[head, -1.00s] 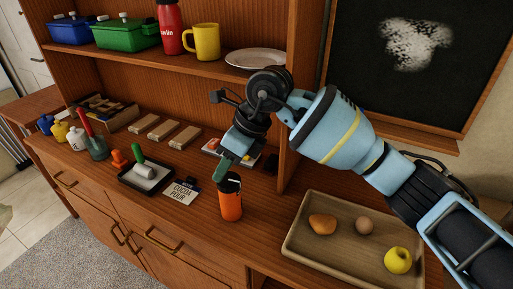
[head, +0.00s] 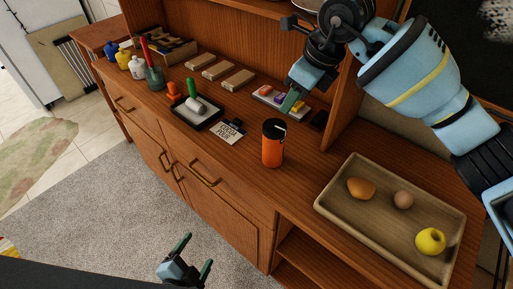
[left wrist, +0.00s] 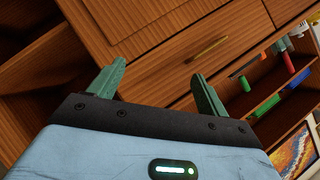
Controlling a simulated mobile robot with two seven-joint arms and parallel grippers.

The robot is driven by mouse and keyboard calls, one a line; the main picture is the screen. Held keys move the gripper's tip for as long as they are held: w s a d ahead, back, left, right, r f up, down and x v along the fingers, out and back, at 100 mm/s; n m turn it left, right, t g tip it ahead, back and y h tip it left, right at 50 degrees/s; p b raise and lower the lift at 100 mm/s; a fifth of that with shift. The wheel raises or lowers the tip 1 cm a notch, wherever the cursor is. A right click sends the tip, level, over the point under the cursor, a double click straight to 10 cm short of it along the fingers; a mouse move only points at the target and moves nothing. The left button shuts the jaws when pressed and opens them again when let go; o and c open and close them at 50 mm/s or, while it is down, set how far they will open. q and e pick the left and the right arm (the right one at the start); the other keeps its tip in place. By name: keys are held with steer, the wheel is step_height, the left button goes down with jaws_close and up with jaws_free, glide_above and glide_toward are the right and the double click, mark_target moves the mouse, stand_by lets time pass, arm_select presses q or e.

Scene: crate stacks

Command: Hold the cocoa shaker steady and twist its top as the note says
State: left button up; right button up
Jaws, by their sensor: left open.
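The orange cocoa shaker (head: 272,150) with a black top stands upright on the wooden counter. A white note (head: 229,132) reading "COCOA POUR" lies to its left, with a black clip at its edge. My right gripper (head: 291,102) is above and behind the shaker, apart from its top in the picture; its green fingers are seen nearly edge-on, so I cannot tell how far they are spread. My left gripper (head: 196,254) is low in front of the cabinet, open and empty. Its spread fingers also show in the left wrist view (left wrist: 157,85), facing the drawer fronts.
A tray (head: 335,213) with a bread roll, an egg and a yellow apple is right of the shaker. A dark tray (head: 213,122) with a green-handled roller, an orange item (head: 173,91) and wooden blocks (head: 238,80) are left. A shelf upright (head: 345,100) stands behind.

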arm_select(q)
steer(key=w+d+r+m+t+h, duration=0.2)
steer(key=w+d+r+m+t, duration=0.1)
steer(key=w+r+m, duration=0.45)
steer(key=m+h, duration=0.5)
steer(key=m, duration=1)
glide_toward(265, 146)
steer(key=w+a+f, duration=0.1)
steer(key=w+a, duration=0.1)
steer(key=a, duration=0.1)
steer(key=w+d+m+g+h, duration=0.1)
steer(key=m, duration=0.2)
steer(key=w+d+r+m+g+h, duration=0.1)
steer(key=d+m, duration=0.1)
steer(key=m, duration=0.1)
steer(key=w+d+m+h, duration=0.1)
steer(key=w+d+m, duration=0.1)
steer(key=m, duration=0.1)
steer(key=shift+r+g+h, duration=0.2)
steer(key=shift+g+h, duration=0.1)
steer(key=shift+g, duration=0.1)
steer(key=shift+w+d+m+g, duration=0.2)
steer(key=shift+d+m+g, duration=0.2)
steer(key=shift+m, duration=0.55)
steer(key=shift+w+d, duration=0.1)
steer(key=shift+x, duration=3.8)
